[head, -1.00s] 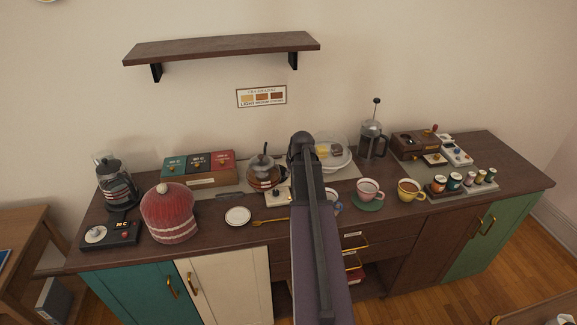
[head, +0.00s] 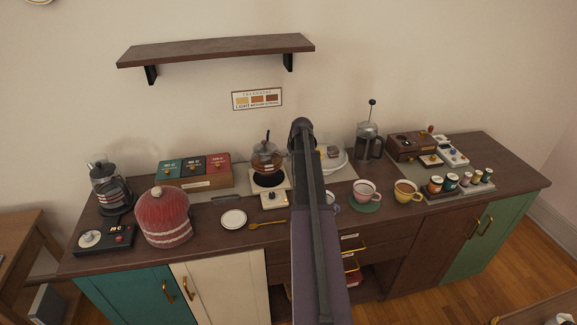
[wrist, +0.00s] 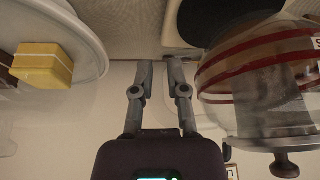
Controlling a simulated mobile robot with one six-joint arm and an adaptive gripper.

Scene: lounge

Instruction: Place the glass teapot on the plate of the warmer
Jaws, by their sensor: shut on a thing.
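The glass teapot (head: 267,157), with a dark lid and brown contents, appears raised over the warmer (head: 274,200). The warmer's dark round plate (head: 268,181) shows bare below it. In the wrist view the teapot (wrist: 262,85), with red stripes, fills the right side, upside down in the picture. The dark plate (wrist: 210,20) shows at the top edge there. My gripper (wrist: 172,62) is shut beside the teapot's body, holding it; the gripped part is hidden between the fingers. In the head view my arm hides the gripper.
Tea boxes (head: 195,171) stand left of the warmer, with a red cozy (head: 164,217) and small white saucer (head: 233,219) in front. A white dish (head: 338,163) with a yellow block (wrist: 43,65) is to the right. A french press (head: 369,141) and cups (head: 407,191) stand farther right.

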